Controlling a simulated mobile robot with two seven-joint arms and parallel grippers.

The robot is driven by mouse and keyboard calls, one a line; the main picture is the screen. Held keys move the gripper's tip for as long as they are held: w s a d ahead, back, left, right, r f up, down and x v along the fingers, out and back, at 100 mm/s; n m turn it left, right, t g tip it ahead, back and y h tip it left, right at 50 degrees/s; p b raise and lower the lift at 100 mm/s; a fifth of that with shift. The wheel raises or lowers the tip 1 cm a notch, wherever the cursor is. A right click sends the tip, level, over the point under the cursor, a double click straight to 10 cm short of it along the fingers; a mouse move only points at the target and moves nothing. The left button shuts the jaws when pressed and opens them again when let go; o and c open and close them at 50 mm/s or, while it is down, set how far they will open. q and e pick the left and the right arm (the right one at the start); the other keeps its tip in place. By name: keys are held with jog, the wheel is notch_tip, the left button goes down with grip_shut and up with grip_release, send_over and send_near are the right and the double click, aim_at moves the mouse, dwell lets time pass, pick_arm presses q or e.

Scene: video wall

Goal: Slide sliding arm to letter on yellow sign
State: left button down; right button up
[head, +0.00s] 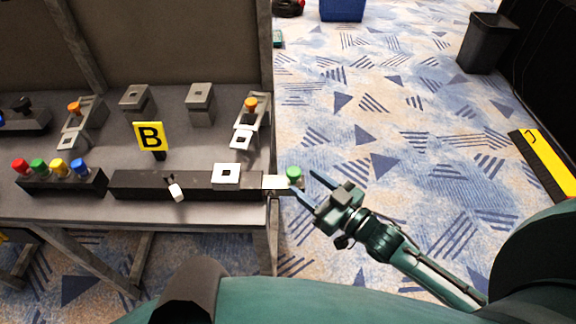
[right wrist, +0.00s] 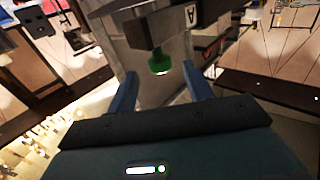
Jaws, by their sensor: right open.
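A yellow sign (head: 151,137) with a black letter B stands on the bench behind a long dark rail box (head: 140,183). A small white-tipped lever (head: 176,192) shows at the front of the box. A green knob (head: 294,174) sits by a pale plate (head: 274,182) at the box's right end. I cannot tell which part is the sliding arm. My right gripper (head: 303,182) is open at the knob. In the right wrist view the green knob (right wrist: 160,64) appears between the fingertips, with clear gaps on both sides. My left gripper is not in view.
A box with red, green, yellow and blue knobs (head: 58,178) stands left of the rail box. Orange-knobbed fixtures (head: 75,125) and grey blocks (head: 200,103) stand behind. The bench ends near the gripper. Carpet (head: 400,130) is open to the right, with a dark bin (head: 484,43) farther back.

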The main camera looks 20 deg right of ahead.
aim_at(289, 169)
jog(key=x, duration=0.7)
jog(key=shift+c, duration=0.5)
grip_shut()
